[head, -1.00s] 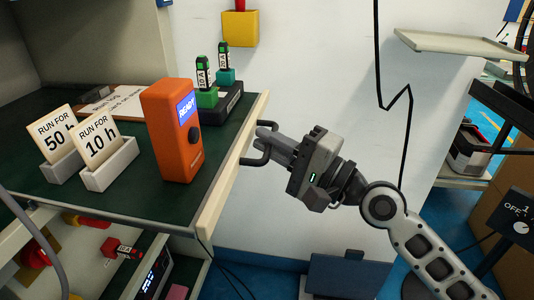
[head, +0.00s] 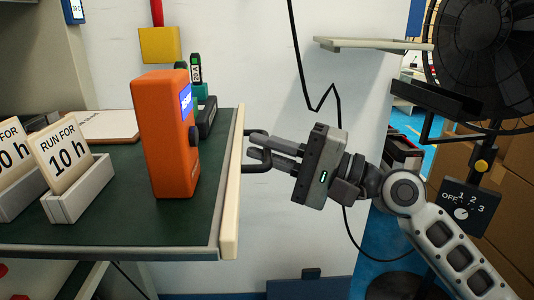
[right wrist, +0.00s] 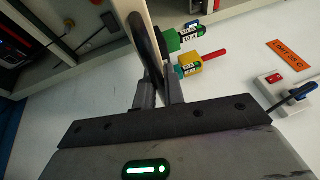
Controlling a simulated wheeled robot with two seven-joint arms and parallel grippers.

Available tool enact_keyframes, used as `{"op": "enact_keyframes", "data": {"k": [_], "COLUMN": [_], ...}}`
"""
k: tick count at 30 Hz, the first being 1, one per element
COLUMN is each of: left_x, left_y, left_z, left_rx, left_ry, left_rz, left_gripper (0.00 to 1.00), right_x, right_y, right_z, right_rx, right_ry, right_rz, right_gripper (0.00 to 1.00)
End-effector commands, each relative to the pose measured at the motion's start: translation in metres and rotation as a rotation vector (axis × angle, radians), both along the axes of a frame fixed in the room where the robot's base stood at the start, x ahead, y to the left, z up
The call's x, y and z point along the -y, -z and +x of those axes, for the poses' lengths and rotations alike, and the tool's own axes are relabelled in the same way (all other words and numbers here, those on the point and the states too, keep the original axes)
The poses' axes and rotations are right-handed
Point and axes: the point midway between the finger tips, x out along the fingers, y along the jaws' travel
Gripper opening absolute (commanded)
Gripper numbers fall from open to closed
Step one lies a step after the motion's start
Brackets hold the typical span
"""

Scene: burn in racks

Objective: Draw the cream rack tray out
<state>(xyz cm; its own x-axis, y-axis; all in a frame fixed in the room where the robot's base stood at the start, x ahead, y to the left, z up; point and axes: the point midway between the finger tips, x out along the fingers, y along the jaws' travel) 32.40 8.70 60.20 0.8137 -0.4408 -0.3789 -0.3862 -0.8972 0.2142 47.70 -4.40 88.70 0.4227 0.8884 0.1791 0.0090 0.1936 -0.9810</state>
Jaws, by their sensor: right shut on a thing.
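The cream rack tray (head: 229,200) has a cream front edge and a dark green top, and it projects at the left of the head view. A black bar handle (head: 250,167) is fixed to its front edge. My right gripper (head: 259,147) is shut on this handle, coming from the right. In the right wrist view, the dark handle (right wrist: 149,48) passes between the two fingers (right wrist: 160,95) beside the cream edge. How far the tray is out cannot be told. My left gripper is not in view.
An orange READY unit (head: 166,135) stands on the tray near its front edge. Label cards in holders (head: 82,190) and a clipboard (head: 105,125) are also on it. A wall shelf (head: 370,44) and a fan (head: 480,60) are at the right. Space before the handle looks clear.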

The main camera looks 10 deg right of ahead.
Motion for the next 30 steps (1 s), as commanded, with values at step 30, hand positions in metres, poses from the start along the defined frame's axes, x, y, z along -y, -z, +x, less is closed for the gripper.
{"op": "enact_keyframes", "data": {"k": [30], "left_x": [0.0], "left_y": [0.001], "left_z": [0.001], "left_rx": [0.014], "left_ry": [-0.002], "left_rz": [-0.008], "left_gripper": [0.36], "right_x": [0.03], "right_y": [0.009], "right_z": [-0.012], "right_rx": [-0.004], "right_ry": [0.007], "right_rz": [-0.005], "right_gripper": [0.19]}}
